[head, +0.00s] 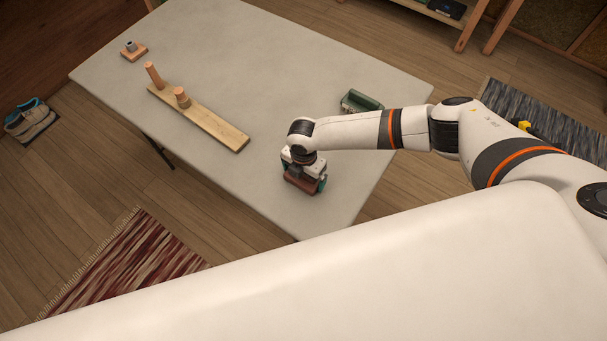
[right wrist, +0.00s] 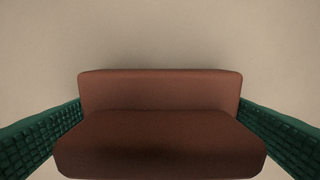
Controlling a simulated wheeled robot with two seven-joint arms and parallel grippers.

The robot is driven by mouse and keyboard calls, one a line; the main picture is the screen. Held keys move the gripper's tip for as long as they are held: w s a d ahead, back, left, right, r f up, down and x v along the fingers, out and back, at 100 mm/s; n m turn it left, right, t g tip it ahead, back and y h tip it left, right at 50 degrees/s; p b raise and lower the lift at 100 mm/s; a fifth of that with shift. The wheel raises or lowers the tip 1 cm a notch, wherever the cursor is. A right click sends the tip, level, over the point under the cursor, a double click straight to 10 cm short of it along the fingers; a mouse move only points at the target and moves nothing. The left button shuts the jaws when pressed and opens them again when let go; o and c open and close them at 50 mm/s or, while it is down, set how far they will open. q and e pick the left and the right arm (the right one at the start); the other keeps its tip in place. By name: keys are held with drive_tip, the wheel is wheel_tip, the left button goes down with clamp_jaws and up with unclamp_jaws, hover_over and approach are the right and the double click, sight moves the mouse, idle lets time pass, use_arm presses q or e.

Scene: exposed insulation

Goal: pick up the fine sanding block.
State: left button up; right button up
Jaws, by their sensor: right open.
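A reddish-brown block (head: 301,184), which looks like the sanding block, lies on the grey table near its front edge. It also fills the lower middle of the right wrist view (right wrist: 160,125). My right gripper (head: 305,180) is directly over the block, with its green-padded fingers on either side. In the right wrist view the open fingers (right wrist: 160,135) flank the block, with a narrow gap showing at its upper corners. Contact lower down cannot be told. Any grit marking on the block is not readable. My left gripper is not in view.
A wooden board (head: 215,127) with two upright pegs lies left of the gripper on the table (head: 270,60). A small wooden piece with a grey top (head: 132,50) stands at the far left. A green tray (head: 360,103) sits near the right edge, close behind my arm.

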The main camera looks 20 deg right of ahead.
drive_tip(key=shift+c, duration=0.6)
drive_tip(key=c, duration=0.7)
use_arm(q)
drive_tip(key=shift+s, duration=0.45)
use_arm(e)
drive_tip(key=shift+r, duration=0.1)
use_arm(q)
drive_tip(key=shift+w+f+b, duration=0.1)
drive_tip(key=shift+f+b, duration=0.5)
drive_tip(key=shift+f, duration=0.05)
use_arm(e)
wheel_tip(320, 180, up, 10)
drive_tip(key=o, duration=0.4)
drive_tip(key=shift+c, duration=1)
